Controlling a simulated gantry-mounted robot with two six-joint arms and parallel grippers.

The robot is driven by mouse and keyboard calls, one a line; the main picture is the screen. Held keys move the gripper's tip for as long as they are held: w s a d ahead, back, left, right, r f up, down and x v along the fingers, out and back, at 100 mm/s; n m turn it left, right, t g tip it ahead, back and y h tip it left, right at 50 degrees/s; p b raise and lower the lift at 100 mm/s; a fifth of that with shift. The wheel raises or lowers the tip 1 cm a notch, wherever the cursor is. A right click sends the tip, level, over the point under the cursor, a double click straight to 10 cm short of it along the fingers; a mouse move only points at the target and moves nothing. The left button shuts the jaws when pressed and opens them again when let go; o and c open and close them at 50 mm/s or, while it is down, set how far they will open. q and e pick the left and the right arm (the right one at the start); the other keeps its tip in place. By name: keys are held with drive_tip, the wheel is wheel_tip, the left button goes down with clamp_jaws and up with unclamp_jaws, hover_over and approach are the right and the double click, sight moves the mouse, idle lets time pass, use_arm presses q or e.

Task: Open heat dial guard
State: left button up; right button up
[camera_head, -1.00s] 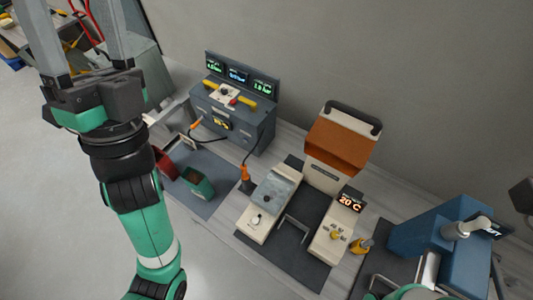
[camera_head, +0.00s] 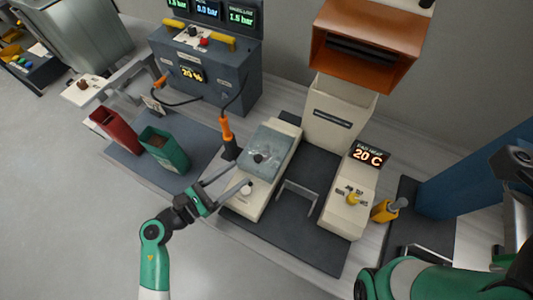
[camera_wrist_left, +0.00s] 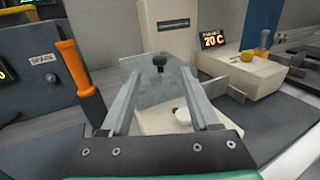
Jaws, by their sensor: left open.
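The heat dial guard appears to be the grey, glassy plate (camera_head: 272,143) with a black knob (camera_head: 258,158), lying on the left cream block (camera_head: 251,205). A white dial (camera_head: 246,189) sits on the block in front of the plate. My left gripper (camera_head: 240,174) is open and empty, its fingers pointing toward the plate and dial. In the left wrist view the plate (camera_wrist_left: 150,88) and black knob (camera_wrist_left: 159,62) show between and beyond the fingertips, and the white dial (camera_wrist_left: 182,115) is nearer. I cannot tell whether a finger touches the plate. My right gripper is not seen.
An orange-handled tool (camera_head: 226,130) stands close left of the plate. Red (camera_head: 117,131) and green (camera_head: 165,150) bins stand further left. A cream block with a 20 C display (camera_head: 368,155) is to the right, and an orange-topped machine (camera_head: 367,40) is behind.

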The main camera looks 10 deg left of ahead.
sight(267, 156)
use_arm(q)
drive_tip(key=b+x, duration=0.2)
drive_tip(key=x, duration=0.9)
drive_tip(key=shift+w+d+r, duration=0.1)
drive_tip(key=shift+w+d, duration=0.05)
drive_tip(key=shift+w, duration=0.1)
clamp_jaws()
idle(0.8)
